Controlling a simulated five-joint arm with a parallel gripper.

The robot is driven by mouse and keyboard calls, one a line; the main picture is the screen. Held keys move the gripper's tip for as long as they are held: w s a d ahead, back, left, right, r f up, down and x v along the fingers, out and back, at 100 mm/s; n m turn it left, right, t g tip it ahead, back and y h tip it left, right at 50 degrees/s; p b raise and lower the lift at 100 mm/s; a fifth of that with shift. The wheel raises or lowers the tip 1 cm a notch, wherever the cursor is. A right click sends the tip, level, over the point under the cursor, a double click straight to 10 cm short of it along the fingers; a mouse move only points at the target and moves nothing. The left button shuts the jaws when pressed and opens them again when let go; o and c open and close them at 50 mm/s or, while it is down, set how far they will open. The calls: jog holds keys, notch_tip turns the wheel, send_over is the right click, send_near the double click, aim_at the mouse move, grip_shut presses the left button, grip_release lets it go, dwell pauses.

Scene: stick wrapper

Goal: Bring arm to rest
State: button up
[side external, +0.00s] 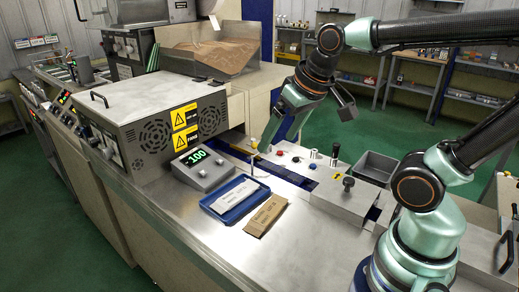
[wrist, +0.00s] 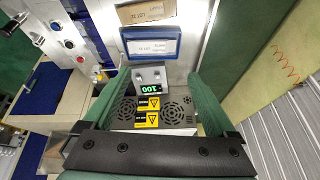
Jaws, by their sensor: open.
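My gripper (side external: 266,145) hangs from the teal arm over the back of the steel bench, pointing down. In the wrist view its two teal fingers (wrist: 152,92) are spread wide with nothing between them held. The grey readout box (side external: 203,168) with green digits stands on the bench; it also shows between the fingers in the wrist view (wrist: 150,78). A blue tray (side external: 217,211) with a white packet (side external: 236,193) lies in front of the readout. A brown packet (side external: 266,215) lies beside the tray, on the bench.
The grey machine housing (side external: 150,95) with warning labels stands at left. A control panel (side external: 308,162) with buttons and knobs lies right of the gripper. A dark grey bin (side external: 375,167) stands behind it. Shelves line the back wall. The front bench surface is bare.

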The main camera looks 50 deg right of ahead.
jog(key=shift+s+a+f+n, duration=0.1)
jog(key=shift+s+f+n, duration=0.1)
jog(key=shift+s+n, duration=0.6)
